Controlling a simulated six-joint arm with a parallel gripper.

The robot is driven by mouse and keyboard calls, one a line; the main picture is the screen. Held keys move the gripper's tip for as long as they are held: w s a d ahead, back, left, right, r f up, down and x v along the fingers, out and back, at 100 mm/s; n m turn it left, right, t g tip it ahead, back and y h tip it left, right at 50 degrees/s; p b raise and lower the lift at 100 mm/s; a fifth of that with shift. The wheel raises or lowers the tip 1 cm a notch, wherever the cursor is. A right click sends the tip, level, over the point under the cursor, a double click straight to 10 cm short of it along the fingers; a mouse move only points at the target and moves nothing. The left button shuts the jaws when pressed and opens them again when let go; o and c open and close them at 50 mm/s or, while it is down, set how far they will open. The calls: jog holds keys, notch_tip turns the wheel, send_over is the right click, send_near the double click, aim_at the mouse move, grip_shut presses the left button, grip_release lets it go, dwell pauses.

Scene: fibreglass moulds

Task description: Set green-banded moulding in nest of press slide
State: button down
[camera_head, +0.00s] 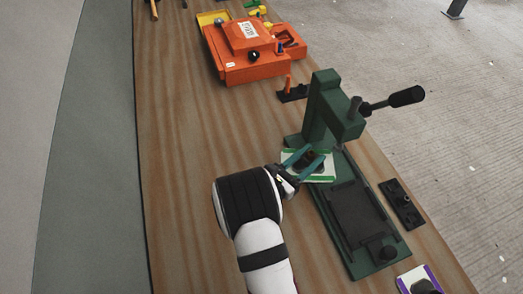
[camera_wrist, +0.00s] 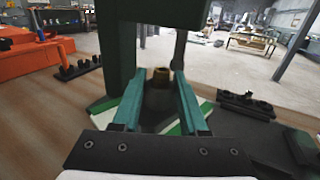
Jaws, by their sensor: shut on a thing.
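The green-banded moulding (camera_head: 322,177) is a white plate with green edges and a dark raised middle. My gripper (camera_head: 308,157) has its teal fingers shut on that dark middle. In the wrist view the gripper (camera_wrist: 160,88) has a finger on each side of a dark, brass-topped piece, and the moulding's white and green edge (camera_wrist: 204,107) shows below. The green press (camera_head: 322,112) stands just behind. Its slide (camera_head: 343,228) runs toward the lower right, with a dark recessed-looking plate (camera_head: 360,213) on it. The moulding is at the slide's far end, by the press column; I cannot tell whether it touches.
A purple-banded moulding (camera_head: 432,272) lies at the lower right. A dark holed bar (camera_head: 401,204) lies right of the slide. The press lever (camera_head: 405,96) juts right. An orange machine (camera_head: 247,50) stands farther back. The table (camera_head: 185,170) is clear on the left.

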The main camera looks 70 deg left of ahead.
aim_at(254, 162)
jog(key=s+a+n+g+y, duration=0.3)
jog(key=s+a+n+y, duration=0.15)
jog(key=s+a, duration=0.6)
jog(key=shift+g+y, duration=0.3)
jog(key=shift+y, duration=0.15)
jog(key=f, duration=0.7)
jog(key=shift+s+a+f, duration=0.1)
jog(key=shift+s+f, duration=0.2)
jog(key=shift+s, duration=0.1)
jog(key=shift+c, duration=2.2)
grip_release()
jog(key=shift+f, duration=0.15)
